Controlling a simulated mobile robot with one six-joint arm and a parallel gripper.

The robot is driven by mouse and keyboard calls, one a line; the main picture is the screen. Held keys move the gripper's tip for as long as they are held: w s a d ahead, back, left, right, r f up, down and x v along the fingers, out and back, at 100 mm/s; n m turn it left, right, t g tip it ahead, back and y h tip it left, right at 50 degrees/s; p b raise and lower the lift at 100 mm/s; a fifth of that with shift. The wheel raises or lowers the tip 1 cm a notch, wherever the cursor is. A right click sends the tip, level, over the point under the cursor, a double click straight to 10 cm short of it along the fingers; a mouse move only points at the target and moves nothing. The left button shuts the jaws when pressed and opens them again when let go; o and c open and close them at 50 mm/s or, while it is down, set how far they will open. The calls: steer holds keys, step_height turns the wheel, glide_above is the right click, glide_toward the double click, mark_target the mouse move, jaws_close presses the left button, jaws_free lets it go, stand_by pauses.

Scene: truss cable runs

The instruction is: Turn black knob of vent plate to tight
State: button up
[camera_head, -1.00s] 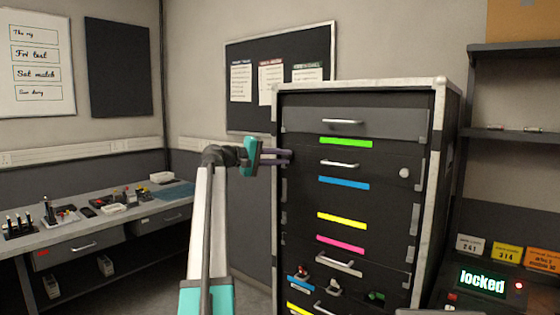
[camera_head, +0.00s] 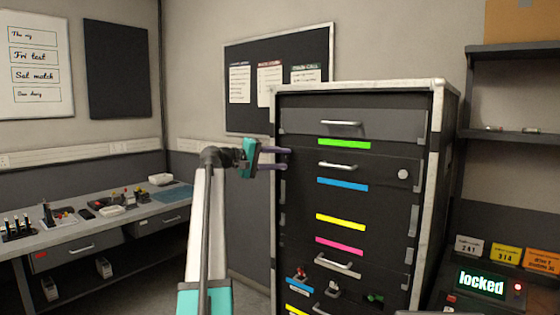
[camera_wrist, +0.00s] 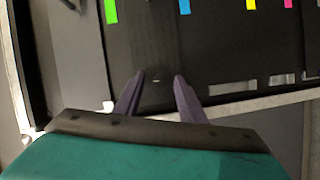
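I cannot pick out a vent plate or a black knob for certain in either view. The dark rack (camera_head: 277,215) stands right of centre in the head view, with a front of drawers and coloured strips. A round white knob (camera_head: 403,174) sits at the right of its second drawer. My gripper (camera_head: 287,159) is at the rack's left front edge, beside the second drawer. The wrist view shows its two purple fingers (camera_wrist: 159,75) apart with nothing between them, in front of dark panel. Whether they touch the rack cannot be told.
Low on the rack are small red, grey and green parts (camera_head: 376,298). A workbench (camera_head: 150,205) with tools stands at the left. At the right are shelves (camera_head: 510,136) and a display reading "locked" (camera_head: 481,282). Open floor shows between bench and rack.

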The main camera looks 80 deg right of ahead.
steer(key=b+v, duration=0.1)
steer(key=v, duration=1.2)
steer(key=shift+w+a, duration=0.15)
steer(key=shift+w, duration=0.1)
